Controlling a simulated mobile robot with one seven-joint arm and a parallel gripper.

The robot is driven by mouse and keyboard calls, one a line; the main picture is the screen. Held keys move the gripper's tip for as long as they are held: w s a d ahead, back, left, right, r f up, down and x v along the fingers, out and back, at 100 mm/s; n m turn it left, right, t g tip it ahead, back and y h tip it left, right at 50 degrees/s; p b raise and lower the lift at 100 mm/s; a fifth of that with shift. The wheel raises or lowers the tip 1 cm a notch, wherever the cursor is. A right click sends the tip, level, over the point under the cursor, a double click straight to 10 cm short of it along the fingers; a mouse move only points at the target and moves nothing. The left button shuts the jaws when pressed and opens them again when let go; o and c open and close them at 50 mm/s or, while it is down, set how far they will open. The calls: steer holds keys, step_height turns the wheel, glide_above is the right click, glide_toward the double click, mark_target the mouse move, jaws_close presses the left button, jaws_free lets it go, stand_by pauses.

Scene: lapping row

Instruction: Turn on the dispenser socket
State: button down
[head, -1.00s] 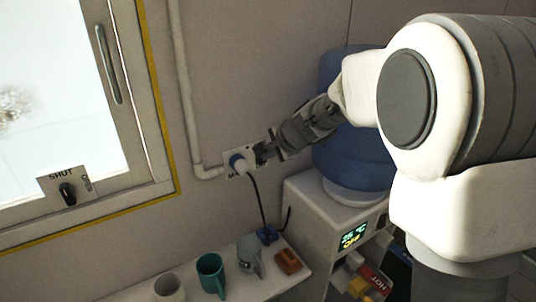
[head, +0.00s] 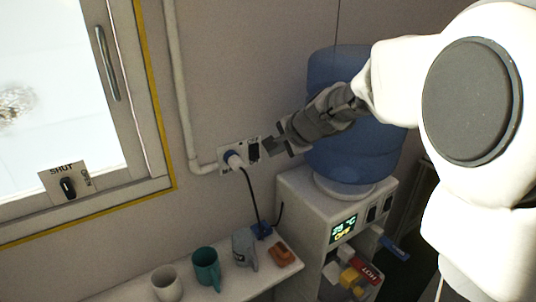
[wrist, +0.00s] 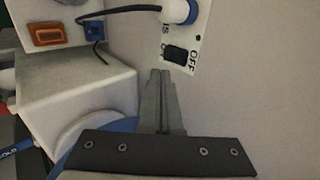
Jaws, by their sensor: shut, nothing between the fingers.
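The socket plate (head: 224,150) is on the wall, with a white-blue plug (head: 234,160) and black cord in it. Its black rocker switch (head: 253,151) is right of the plug. In the wrist view the switch (wrist: 177,53) has OFF lettering beside it; I cannot tell which way it is rocked. My gripper (head: 268,146) is shut and empty, just right of the switch. In the wrist view my gripper's fingertips (wrist: 160,73) lie just below the switch; contact is not clear. The water dispenser (head: 300,200) has a lit display (head: 343,229) and a blue bottle (head: 345,150).
A shelf (head: 225,290) below the socket holds a white mug (head: 167,285), a teal mug (head: 206,267), a grey mug (head: 243,247), an orange block (head: 281,254) and a blue item (head: 262,231). A window with a SHUT-marked knob (head: 67,187) is left. A pipe (head: 182,100) runs beside it.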

steer(key=v, duration=0.6)
